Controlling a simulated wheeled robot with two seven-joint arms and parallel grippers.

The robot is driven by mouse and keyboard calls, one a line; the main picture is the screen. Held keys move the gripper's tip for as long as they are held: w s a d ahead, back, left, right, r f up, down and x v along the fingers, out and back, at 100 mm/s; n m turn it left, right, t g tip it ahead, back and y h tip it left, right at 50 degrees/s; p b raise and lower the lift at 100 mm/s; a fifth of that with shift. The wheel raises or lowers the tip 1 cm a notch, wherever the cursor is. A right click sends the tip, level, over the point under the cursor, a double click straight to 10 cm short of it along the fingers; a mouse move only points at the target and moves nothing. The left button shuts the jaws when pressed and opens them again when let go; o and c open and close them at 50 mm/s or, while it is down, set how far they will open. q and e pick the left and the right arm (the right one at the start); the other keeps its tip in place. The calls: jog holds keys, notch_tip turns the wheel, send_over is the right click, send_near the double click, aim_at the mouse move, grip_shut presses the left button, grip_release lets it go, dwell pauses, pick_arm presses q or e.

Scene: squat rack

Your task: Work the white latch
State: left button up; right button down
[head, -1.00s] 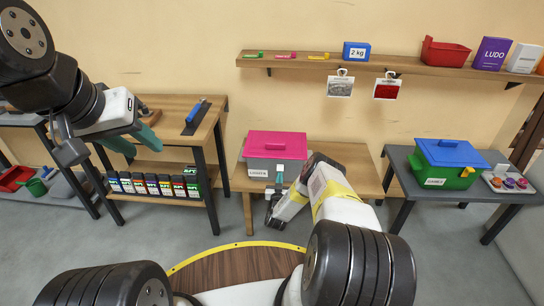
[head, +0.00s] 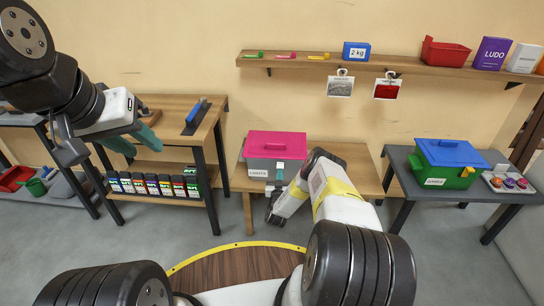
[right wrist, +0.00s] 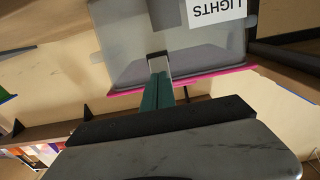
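The grey box (head: 262,165) with a pink lid (head: 277,145) and a LIGHTS label sits on the low wooden bench. Its small white latch (head: 280,165) is on the front near the lid's edge. In the right wrist view, which is upside down, the latch (right wrist: 158,57) is a pale loop on the box front. My right gripper (right wrist: 158,78) has its teal fingers together at the latch, seemingly touching; I cannot tell whether they pinch it. In the head view, the right gripper (head: 280,175) is just below the latch. My left gripper (head: 136,143) is open and empty.
A green box (head: 455,175) with a blue lid stands on the right table beside a tray (head: 510,184). A wall shelf (head: 350,64) runs above the bench. A wooden workbench (head: 170,118) with several bottles below is at left. The bench right of the pink-lidded box is clear.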

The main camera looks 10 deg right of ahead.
jog(key=shift+w, duration=0.1)
jog(key=shift+w+d+r, duration=0.1)
jog(key=shift+w+r, duration=0.2)
jog(key=shift+r, duration=0.35)
jog(key=shift+f, duration=0.1)
jog(key=v, duration=0.7)
jog(key=shift+f, duration=0.4)
jog(key=shift+r, duration=0.1)
